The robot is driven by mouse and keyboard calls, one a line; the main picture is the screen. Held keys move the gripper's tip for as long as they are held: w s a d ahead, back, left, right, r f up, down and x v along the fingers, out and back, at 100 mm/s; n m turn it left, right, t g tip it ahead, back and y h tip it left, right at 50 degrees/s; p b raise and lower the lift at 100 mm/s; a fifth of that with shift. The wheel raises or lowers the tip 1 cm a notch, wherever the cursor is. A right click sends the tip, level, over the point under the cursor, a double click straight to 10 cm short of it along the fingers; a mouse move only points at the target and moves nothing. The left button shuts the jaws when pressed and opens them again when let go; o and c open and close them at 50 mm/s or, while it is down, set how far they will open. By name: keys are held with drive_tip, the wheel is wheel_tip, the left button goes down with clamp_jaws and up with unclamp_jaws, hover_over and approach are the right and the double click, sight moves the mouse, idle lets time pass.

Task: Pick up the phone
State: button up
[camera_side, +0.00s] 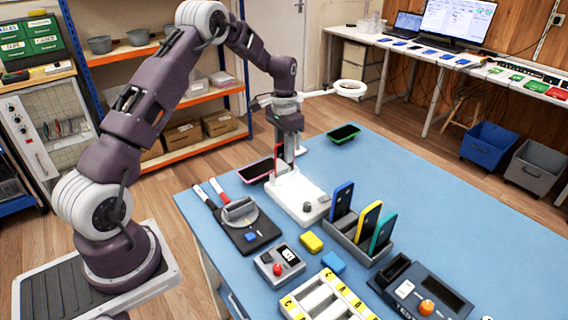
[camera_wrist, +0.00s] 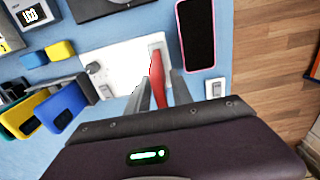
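A thin red phone (camera_wrist: 157,78) stands on edge on the white stand (camera_wrist: 112,58), seen nearly edge-on in the wrist view. In the side view the red phone (camera_side: 280,153) shows partly behind my gripper, above the white stand (camera_side: 297,196). My gripper (camera_side: 289,158) points down over the stand. In the wrist view my gripper's fingers (camera_wrist: 163,92) are on either side of the red phone, with a narrow gap seeming to show at the right finger. A pink-rimmed phone (camera_side: 257,170) lies flat beside the stand; it also shows in the wrist view (camera_wrist: 196,35). A green-rimmed phone (camera_side: 343,134) lies farther back.
A grey rack (camera_side: 353,240) holds blue, yellow and teal phones upright to the right of the stand. The blue table's (camera_side: 440,200) back right is clear.

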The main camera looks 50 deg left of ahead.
clamp_jaws()
drive_tip(key=shift+r, duration=2.3)
